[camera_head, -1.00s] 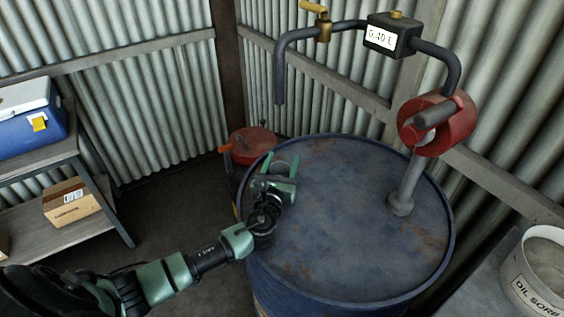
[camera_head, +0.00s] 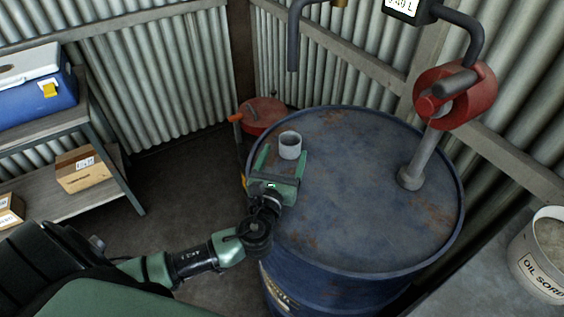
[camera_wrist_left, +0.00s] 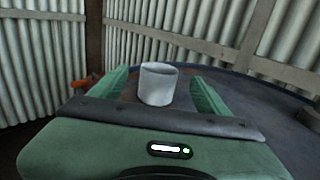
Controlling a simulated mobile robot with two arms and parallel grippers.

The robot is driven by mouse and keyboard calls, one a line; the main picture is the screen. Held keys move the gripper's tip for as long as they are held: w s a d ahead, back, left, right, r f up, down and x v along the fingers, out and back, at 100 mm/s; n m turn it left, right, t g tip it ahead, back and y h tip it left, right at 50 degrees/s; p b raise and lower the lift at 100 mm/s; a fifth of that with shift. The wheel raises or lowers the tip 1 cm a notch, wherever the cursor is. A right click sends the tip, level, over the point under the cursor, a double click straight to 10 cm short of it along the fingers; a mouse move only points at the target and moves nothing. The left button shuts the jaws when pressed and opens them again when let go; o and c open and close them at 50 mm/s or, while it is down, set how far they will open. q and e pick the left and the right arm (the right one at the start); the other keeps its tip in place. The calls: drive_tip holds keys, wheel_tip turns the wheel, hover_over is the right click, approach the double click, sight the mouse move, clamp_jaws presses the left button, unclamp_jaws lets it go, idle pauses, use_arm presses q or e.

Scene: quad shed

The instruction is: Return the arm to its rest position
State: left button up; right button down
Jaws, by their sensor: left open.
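My left arm reaches in from the lower left in the head view. My left gripper (camera_head: 279,166) is open at the left part of the blue drum's top (camera_head: 345,200). A small grey-white cup (camera_head: 290,145) stands upright just beyond the gripper, at the ends of its fingers. In the left wrist view the cup (camera_wrist_left: 158,84) shows between the two green fingers (camera_wrist_left: 160,92), with gaps on both sides. My right gripper does not show.
A pump with a red housing (camera_head: 455,95) rises from the drum's right side. A red can (camera_head: 264,115) stands behind the drum. A shelf holds a blue cooler (camera_head: 38,85) and a cardboard box (camera_head: 83,168). A white bucket (camera_head: 538,262) is at right.

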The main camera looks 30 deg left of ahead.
use_arm(q)
drive_tip(key=shift+v, duration=1)
